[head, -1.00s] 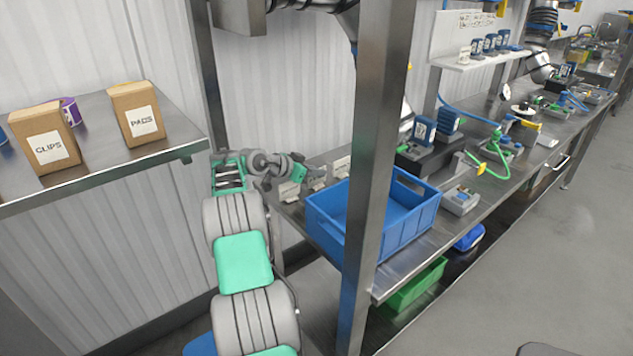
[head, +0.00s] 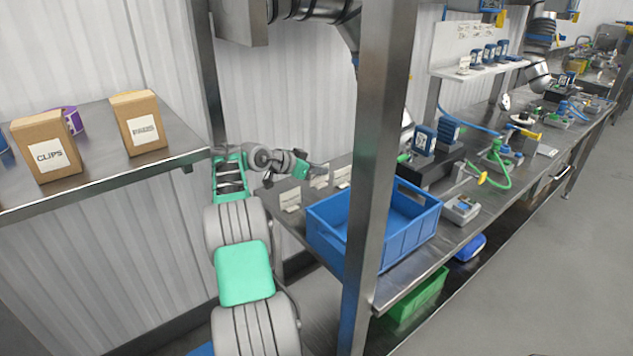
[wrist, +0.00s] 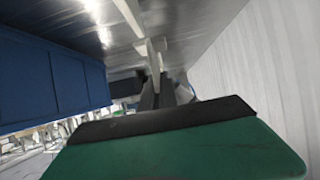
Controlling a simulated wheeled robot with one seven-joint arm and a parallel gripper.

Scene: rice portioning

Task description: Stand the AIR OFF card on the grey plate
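Several small white cards stand on the steel bench behind the blue crate: a left card (head: 290,198), a middle card (head: 319,179) and a right card (head: 342,177). Their lettering is too small to read, so I cannot tell which is the AIR OFF card. My gripper (head: 320,168) is level with the middle card, close behind or above it. In the wrist view my gripper's dark fingers (wrist: 162,92) point at a pale upright card (wrist: 153,60) seen nearly edge-on. Whether they hold it is unclear. I cannot identify the grey plate with certainty.
The blue crate (head: 405,241) and a steel post (head: 372,150) stand in front of the cards. It also shows in the wrist view (wrist: 45,85). A grey device (head: 461,209) sits right of the crate. Cartons labelled CLIPS (head: 48,153) and another (head: 139,122) stand on the left shelf.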

